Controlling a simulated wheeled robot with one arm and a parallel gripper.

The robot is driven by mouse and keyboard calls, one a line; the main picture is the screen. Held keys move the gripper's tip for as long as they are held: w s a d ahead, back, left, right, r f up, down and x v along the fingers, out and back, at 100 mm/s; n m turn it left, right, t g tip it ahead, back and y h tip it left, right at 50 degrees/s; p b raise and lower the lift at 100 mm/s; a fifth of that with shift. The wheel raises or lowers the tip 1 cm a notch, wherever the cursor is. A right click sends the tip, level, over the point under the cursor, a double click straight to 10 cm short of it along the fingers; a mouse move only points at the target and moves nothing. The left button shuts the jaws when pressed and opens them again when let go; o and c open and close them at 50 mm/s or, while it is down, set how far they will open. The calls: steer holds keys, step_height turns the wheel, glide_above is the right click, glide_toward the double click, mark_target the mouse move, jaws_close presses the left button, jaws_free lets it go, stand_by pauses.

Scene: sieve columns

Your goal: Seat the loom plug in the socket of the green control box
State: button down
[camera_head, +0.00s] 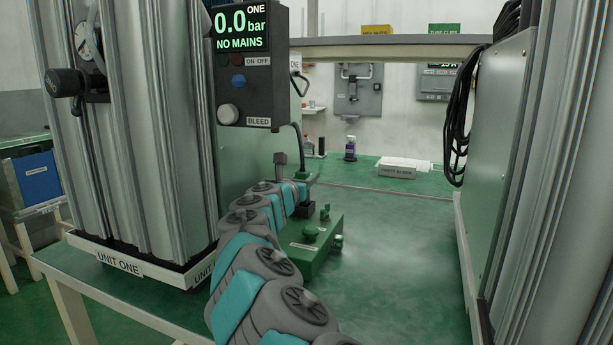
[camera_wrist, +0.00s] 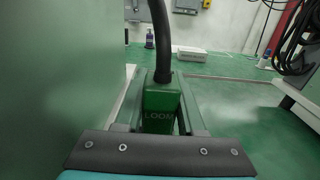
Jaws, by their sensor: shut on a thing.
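The loom plug is a green block lettered LOOM (camera_wrist: 160,112) in the wrist view. My gripper (camera_wrist: 160,118) is shut on it, one finger on each side. A black cable rises from the plug's top; it curves up beside the dark control box in the head view. My gripper (camera_head: 302,187) is small there, and the plug is hard to make out. A green box with knobs and a white label (camera_head: 306,262) sits on the table just below and in front of my gripper. I cannot make out its socket or whether the plug touches it.
A dark control box reading 0.0 bar, NO MAINS (camera_head: 248,62) hangs at upper left beside metal column unit one (camera_head: 165,120). Another column unit with hanging black cables (camera_head: 462,120) stands right. A white carton (camera_head: 397,171) and purple bottle (camera_head: 350,149) stand behind. The table right of the green box is clear.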

steer(key=shift+f+b, duration=0.55)
steer(key=shift+f, duration=1)
steer(key=shift+c, duration=2.2)
jaws_free()
steer(key=shift+v, duration=3.9)
